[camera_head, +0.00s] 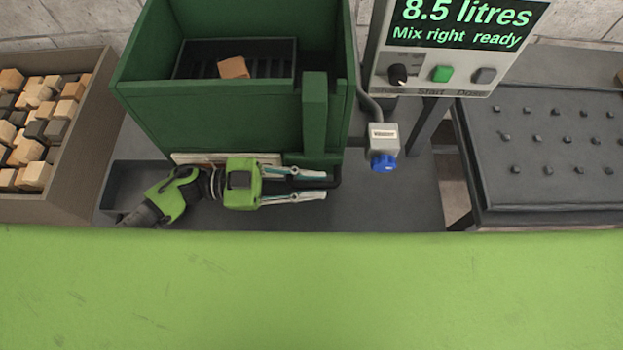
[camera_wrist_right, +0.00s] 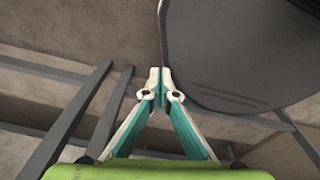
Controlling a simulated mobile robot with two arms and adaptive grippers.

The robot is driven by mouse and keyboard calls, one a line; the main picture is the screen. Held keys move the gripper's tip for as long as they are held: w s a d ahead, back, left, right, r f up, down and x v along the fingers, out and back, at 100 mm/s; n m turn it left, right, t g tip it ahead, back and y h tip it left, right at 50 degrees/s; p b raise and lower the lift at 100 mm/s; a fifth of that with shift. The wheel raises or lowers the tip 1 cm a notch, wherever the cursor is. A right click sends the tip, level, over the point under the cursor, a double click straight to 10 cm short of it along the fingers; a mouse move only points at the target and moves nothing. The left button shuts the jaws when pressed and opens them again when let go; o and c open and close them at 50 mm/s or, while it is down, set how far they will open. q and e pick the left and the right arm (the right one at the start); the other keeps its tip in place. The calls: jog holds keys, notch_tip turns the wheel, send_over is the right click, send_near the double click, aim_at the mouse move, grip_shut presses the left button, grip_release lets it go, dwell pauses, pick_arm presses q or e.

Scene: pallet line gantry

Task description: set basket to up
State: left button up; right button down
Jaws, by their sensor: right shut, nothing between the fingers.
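The basket (camera_head: 283,73) is a dark slotted tray inside the green tank (camera_head: 222,131), with a brown block (camera_head: 233,68) on it. A dark bar (camera_head: 334,181), which looks like a lever, runs across the front of the tank at its lower right. My left gripper (camera_head: 326,183) is open, its two fingers pointing right, one on each side of the bar in the picture. Whether they touch the bar is unclear. My right gripper (camera_wrist_right: 160,76) is shut and empty in the right wrist view, fingertips together; it does not show in the head view.
A crate of wooden blocks (camera_head: 75,100) stands at the left. A control panel (camera_head: 445,50) reads "8.5 litres, Mix right ready". A grey box with a blue knob (camera_head: 384,162) sits right of the tank. A studded dark table (camera_head: 545,190) is at the right. A dark round surface (camera_wrist_right: 235,45) is near my right gripper.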

pick_arm(q)
grip_shut()
pick_arm(e)
jog(key=shift+s, duration=0.7)
pick_arm(q)
jog(key=shift+r, duration=0.1)
